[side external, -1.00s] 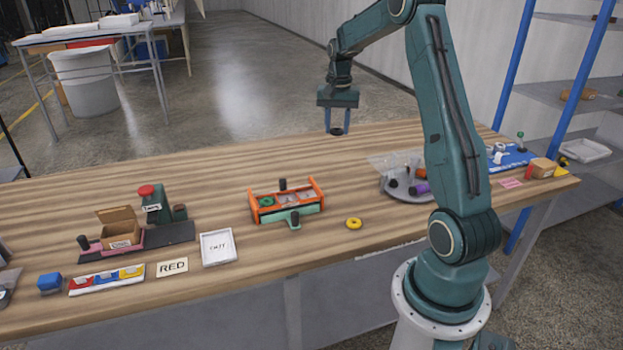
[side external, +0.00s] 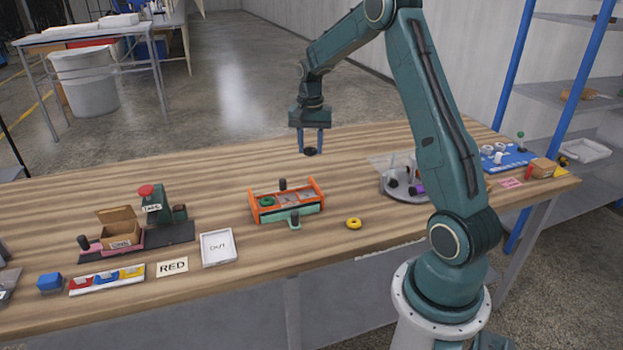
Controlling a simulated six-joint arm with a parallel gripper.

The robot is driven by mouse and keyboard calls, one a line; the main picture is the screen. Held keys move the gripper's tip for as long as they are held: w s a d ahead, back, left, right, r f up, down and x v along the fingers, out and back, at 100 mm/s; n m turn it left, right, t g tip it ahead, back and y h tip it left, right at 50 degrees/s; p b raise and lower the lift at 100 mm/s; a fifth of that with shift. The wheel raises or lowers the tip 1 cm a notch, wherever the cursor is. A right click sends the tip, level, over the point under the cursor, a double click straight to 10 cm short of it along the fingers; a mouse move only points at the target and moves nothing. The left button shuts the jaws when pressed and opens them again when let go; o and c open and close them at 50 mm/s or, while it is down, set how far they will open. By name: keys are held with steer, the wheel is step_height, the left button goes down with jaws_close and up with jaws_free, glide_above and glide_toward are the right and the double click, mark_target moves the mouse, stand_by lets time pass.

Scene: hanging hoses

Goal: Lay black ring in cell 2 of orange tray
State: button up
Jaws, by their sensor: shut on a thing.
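My gripper (side external: 310,149) is shut on the black ring (side external: 310,152). It holds the ring above the back part of the table, behind the orange tray (side external: 254,205) and a little to its right. The orange tray has a row of cells, with a green ring (side external: 267,202) in the left one. A dark upright knob (side external: 283,184) stands at the tray's back edge, and a green part with a dark knob (side external: 295,217) is at its front. Cell numbers are too small to read.
A yellow ring (side external: 354,223) lies right of the tray. A round grey plate (side external: 405,196) with small items stands further right, partly behind my arm. A white tray (side external: 218,248), a RED card (side external: 173,267) and an open carton (side external: 121,230) are at left. The table behind the orange tray is clear.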

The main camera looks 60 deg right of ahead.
steer(key=w+a+f, duration=0.3)
steer(key=a+f, duration=0.1)
steer(key=a, duration=0.4)
steer(key=shift+w, duration=0.25)
steer(key=shift+f, duration=0.3)
steer(key=shift+f, duration=2.5)
steer(key=o, duration=1.4)
steer(key=shift+o, duration=0.2)
steer(key=shift+r, duration=0.15)
